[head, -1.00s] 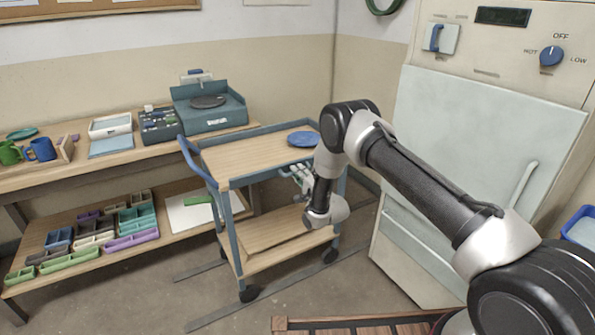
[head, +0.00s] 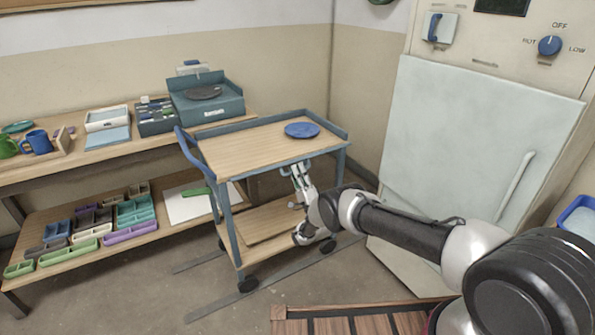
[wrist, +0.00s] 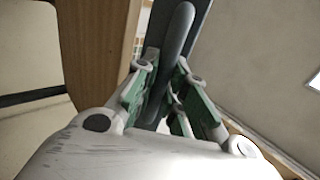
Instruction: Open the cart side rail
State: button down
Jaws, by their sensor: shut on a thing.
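The cart (head: 245,150) stands in the middle of the head view, with a wooden top and a blue-grey frame. A blue-grey side rail (head: 268,173) runs along the near edge of its top and does not stand above the board. My gripper (head: 299,168) is at this near edge, right of its middle, reaching up from below. In the wrist view my gripper (wrist: 166,90) has its green-padded fingers closed around a slim blue-grey bar of the rail (wrist: 178,35). The wooden top (wrist: 95,50) shows left of it. The fingertip contact is partly hidden.
A blue plate (head: 302,130) lies on the cart top. A raised rim (head: 265,121) runs along the far side. A workbench (head: 90,165) with trays is on the left, and a large pale cabinet (head: 470,130) is on the right.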

jog(key=shift+f+t, duration=0.1)
jog(key=shift+t, duration=0.2)
dwell(0.4)
jog(key=c, duration=1.5)
grip_release()
jog(key=shift+o, duration=0.2)
jog(key=shift+f, duration=0.1)
